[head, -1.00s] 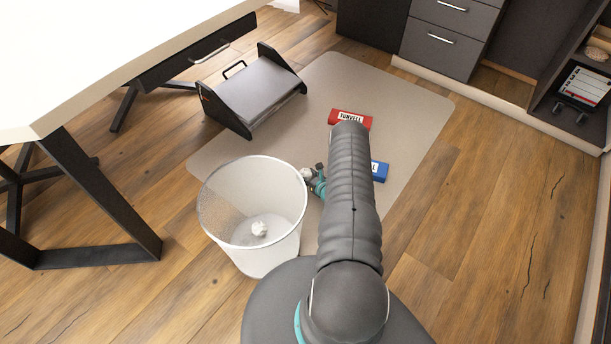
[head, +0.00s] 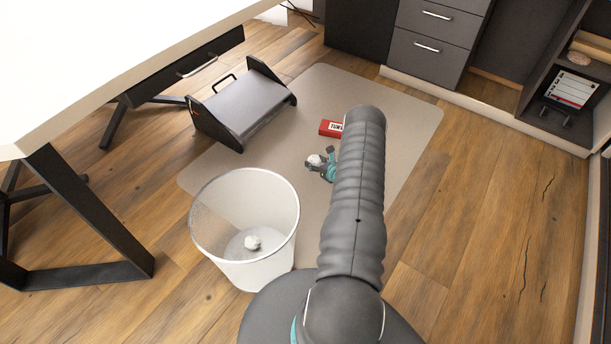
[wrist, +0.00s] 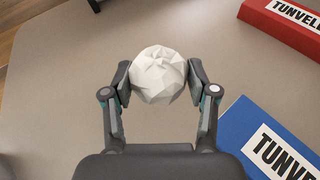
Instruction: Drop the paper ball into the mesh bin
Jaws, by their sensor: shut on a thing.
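My gripper (wrist: 160,82) is shut on a white crumpled paper ball (wrist: 158,75), one finger on each side of it. In the head view the ball (head: 315,161) shows at the gripper, to the left of my arm and above the beige mat. The white mesh bin (head: 207,232) stands on the wood floor in front of the mat, nearer to me and left of my arm. A small white crumpled piece (head: 252,242) lies on the bin's bottom. My gripper is beyond the bin's rim, to its upper right, apart from it.
A red box (head: 331,128) lies on the mat (head: 400,165); a blue box (wrist: 250,130) shows in the wrist view. A grey footrest (head: 245,105) stands at the mat's far left. A white desk (head: 95,60) is at the left, drawers (head: 425,55) at the back.

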